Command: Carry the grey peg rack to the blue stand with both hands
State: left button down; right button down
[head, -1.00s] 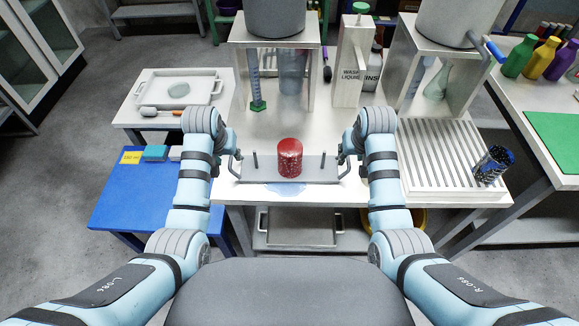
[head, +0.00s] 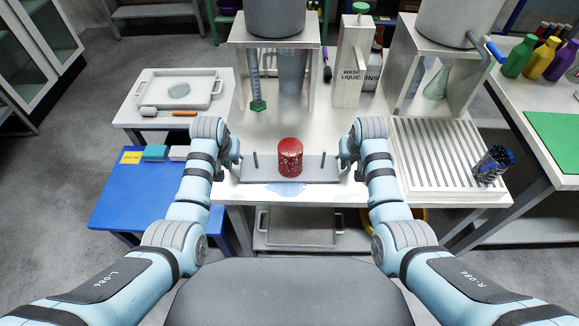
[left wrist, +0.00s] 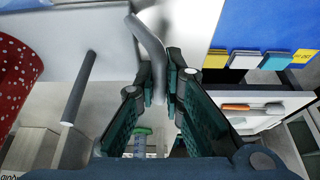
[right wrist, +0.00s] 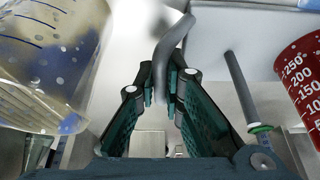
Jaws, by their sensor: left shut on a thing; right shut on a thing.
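The grey peg rack (head: 320,171) is at the front of the white table, with upright pegs and a bent handle at each end. A red graduated beaker (head: 290,158) stands at its middle. My left gripper (head: 236,161) is shut on the rack's left handle, which shows between the fingers in the left wrist view (left wrist: 147,42). My right gripper (head: 345,161) is shut on the right handle, seen in the right wrist view (right wrist: 172,42). The blue stand (head: 130,199) is lower, to the left. I cannot tell whether the rack touches the table.
A sponge (head: 155,153) and a yellow label (head: 132,157) are at the stand's back edge. The stand's front is clear.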

pick_arm(q)
jog(key=shift+r, duration=0.1)
pick_arm(e)
jog(key=shift+r, duration=0.1)
